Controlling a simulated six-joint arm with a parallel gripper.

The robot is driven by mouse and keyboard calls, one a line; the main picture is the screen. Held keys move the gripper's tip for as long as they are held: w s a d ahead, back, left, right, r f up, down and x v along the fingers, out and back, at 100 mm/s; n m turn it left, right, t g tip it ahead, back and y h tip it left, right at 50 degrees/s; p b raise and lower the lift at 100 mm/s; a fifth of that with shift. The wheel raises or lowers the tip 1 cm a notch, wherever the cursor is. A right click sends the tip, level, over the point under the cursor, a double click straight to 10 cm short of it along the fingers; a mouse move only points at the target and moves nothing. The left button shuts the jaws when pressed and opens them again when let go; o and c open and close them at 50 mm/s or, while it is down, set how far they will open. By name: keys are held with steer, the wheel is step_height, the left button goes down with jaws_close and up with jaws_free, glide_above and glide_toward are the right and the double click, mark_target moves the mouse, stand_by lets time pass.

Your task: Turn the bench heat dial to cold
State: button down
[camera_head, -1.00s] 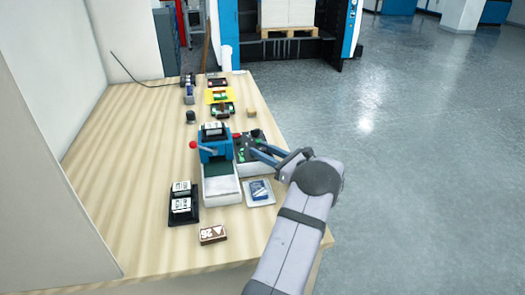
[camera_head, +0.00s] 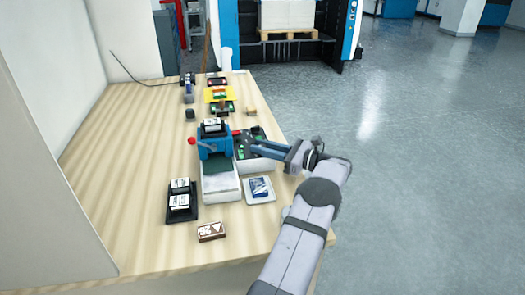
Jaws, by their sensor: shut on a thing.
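A blue and white bench machine (camera_head: 215,150) stands in the middle of the wooden bench, with a red-knobbed lever on its left. A low white unit with a dark top (camera_head: 252,166) and small green marks sits against its right side. My gripper (camera_head: 244,140) reaches in from the right, its blue-grey fingers over the far part of this dark top. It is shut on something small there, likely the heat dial. The fingers hide it, so its setting and markings cannot be read.
A white and blue card (camera_head: 259,189) lies in front of the unit. A black holder with labelled blocks (camera_head: 181,203) and a brown block (camera_head: 211,232) stand nearer. Several small items line the far bench. The bench's left part (camera_head: 120,190) is clear.

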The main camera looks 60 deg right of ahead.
mark_target(263, 146)
steer(key=shift+r+n+y+b, duration=0.1)
steer(key=shift+n+y+b, duration=0.6)
steer(key=shift+y, duration=0.5)
steer(key=c, duration=1.8)
jaws_free()
step_height(263, 146, up, 10)
steer(key=shift+f, duration=0.1)
